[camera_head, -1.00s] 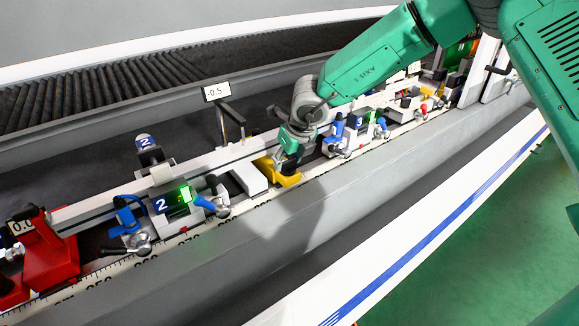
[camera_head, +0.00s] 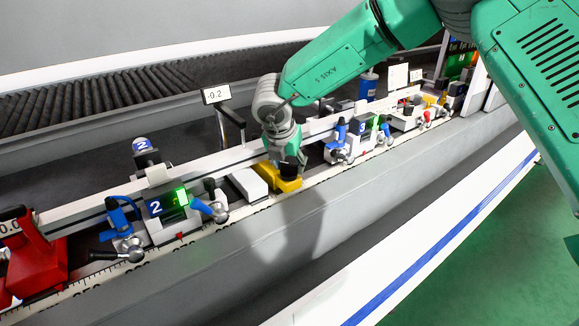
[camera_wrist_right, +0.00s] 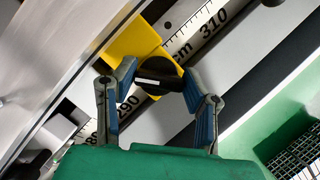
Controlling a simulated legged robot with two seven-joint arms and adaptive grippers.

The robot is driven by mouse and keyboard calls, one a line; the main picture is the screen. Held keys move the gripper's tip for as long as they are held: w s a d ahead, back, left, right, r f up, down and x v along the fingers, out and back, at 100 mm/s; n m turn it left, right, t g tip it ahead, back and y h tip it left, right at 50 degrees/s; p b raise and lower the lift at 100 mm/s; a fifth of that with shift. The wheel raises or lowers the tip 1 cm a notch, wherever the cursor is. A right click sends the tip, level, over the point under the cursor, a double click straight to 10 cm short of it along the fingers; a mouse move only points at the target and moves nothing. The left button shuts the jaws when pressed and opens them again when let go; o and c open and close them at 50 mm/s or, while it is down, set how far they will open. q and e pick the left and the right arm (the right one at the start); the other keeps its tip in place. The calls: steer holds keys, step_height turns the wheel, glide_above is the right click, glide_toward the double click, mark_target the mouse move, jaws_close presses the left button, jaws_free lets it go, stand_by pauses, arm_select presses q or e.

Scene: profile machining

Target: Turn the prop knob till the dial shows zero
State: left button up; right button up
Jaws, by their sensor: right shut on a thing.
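The prop is a yellow block (camera_head: 288,184) on the machine's rail. In the right wrist view its black knob (camera_wrist_right: 158,76), with a white line across it, sits between the fingers of my right gripper (camera_wrist_right: 158,84). The gripper is shut on the knob; in the head view the right gripper (camera_head: 287,160) is over the yellow block. The dial display (camera_head: 216,94) stands on a post behind and reads about -0.2. My left gripper is not in view.
A ruler strip (camera_wrist_right: 205,35) runs along the rail beside the knob. Clamp unit 2 (camera_head: 165,215) stands to the left and clamp unit 3 (camera_head: 362,140) to the right. A red unit (camera_head: 38,262) is at the far left. A roller conveyor (camera_head: 100,92) lies behind.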

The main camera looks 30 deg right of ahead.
steer(key=m, duration=0.2)
steer(key=m+g, duration=0.1)
steer(key=m, duration=0.1)
steer(key=shift+w+a+r+m+h, duration=0.1)
steer(key=shift+w+a+m+h, duration=0.05)
steer(key=shift+m+h, duration=0.2)
steer(key=shift+m+g+h, duration=0.25)
steer(key=shift+m+g, duration=0.55)
steer(key=shift+m, duration=1.05)
steer(key=o, duration=1.1)
steer(key=shift+o, duration=0.2)
